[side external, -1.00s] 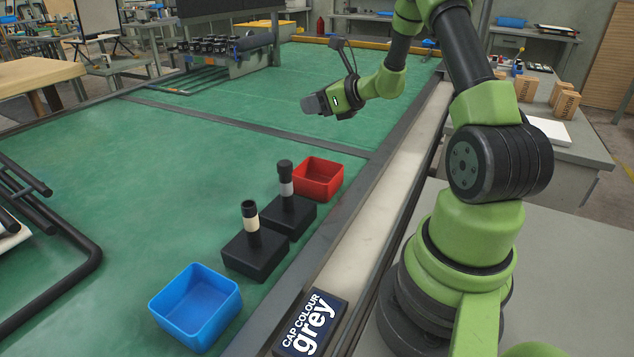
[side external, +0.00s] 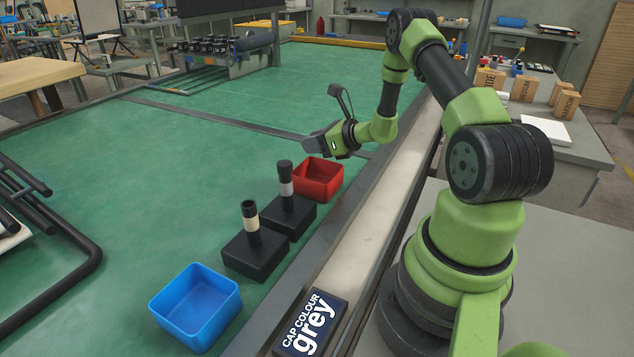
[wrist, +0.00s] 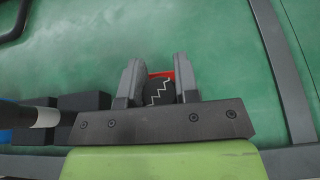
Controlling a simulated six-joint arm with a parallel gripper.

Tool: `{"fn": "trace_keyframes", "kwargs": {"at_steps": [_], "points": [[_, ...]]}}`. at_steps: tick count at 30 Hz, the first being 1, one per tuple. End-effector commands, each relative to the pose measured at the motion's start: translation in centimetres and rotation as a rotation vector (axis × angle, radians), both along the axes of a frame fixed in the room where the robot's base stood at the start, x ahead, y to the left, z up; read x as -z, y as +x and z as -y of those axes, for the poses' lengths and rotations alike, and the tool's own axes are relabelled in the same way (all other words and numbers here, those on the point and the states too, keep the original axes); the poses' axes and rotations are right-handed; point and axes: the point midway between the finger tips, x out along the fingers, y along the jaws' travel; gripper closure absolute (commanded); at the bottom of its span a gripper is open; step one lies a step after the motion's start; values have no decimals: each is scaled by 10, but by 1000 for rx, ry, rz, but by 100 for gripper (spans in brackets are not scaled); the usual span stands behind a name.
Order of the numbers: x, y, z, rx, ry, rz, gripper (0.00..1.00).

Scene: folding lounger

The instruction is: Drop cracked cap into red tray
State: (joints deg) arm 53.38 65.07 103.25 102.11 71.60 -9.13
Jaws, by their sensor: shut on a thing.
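My gripper (side external: 312,145) is just above the far left rim of the red tray (side external: 327,189) in the side view. In the wrist view my gripper (wrist: 158,70) is shut on the cracked cap (wrist: 160,92), a dark piece with a white zigzag crack line between the two fingers. A thin strip of the red tray (wrist: 159,74) shows past the cap; the rest of it is hidden by the cap and gripper. The tray's visible inside looks empty in the side view. The cap is hard to make out there.
Two black blocks hold upright black tubes: one with a grey band (side external: 286,187), close to the red tray, and one with a cream band (side external: 251,225). A blue tray (side external: 196,312) stands nearer. A sign (side external: 310,325) reads "CAP COLOUR grey".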

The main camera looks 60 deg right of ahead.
Motion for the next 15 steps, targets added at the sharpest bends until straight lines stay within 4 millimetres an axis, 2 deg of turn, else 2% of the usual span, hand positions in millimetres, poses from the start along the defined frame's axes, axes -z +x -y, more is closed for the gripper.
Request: {"fn": "trace_keyframes", "kwargs": {"at_steps": [5, 6, 9, 15], "points": [[0, 0, 0, 0, 0, 1, 100], [0, 0, 0, 0, 0, 0, 64], [0, 0, 0, 0, 0, 0, 41], [0, 0, 0, 0, 0, 0, 41]]}}
